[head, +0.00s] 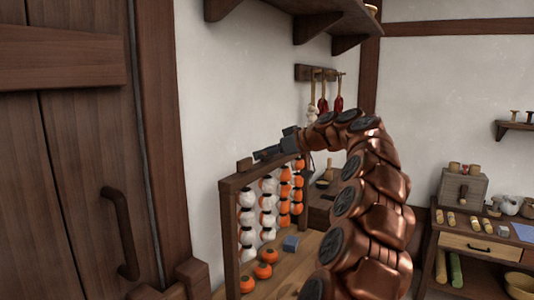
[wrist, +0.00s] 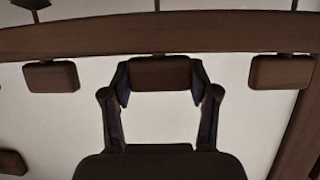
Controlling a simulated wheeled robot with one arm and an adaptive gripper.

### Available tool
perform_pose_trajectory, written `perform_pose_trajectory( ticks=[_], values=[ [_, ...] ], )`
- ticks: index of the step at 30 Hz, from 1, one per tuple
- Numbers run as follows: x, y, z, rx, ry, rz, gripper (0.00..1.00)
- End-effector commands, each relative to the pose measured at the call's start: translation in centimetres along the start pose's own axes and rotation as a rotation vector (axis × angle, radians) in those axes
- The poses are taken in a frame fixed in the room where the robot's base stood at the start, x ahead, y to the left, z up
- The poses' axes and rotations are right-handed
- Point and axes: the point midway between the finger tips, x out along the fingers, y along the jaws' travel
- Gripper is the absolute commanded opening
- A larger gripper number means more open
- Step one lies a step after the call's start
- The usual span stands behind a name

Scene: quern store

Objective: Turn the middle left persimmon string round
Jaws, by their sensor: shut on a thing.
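A wooden rack (head: 230,225) stands by the wall in the head view, with several persimmon strings hanging side by side. The two nearer strings show white: the nearest (head: 247,220) and the middle left string (head: 267,205). The two farther strings (head: 284,190) show orange. My gripper (head: 266,153) is at the rack's top bar. In the wrist view my gripper (wrist: 160,82) has its two fingers on either side of a brown wooden block (wrist: 160,72) under the rail, shut on it. Which string hangs from that block is hidden.
Similar blocks flank the held one, at left (wrist: 52,76) and right (wrist: 280,72). Loose persimmons (head: 263,270) and a grey cube (head: 290,243) lie on the bench below the rack. A shelf (head: 320,15) overhangs above. A side table (head: 470,245) stands at right.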

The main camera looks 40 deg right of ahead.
Motion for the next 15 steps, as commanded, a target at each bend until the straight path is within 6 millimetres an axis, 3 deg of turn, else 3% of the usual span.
perform_pose_trajectory(
  ticks=[15],
  values=[
    [0.07,0.13,-0.06,-0.012,0.005,-0.026,0.25]
  ],
)
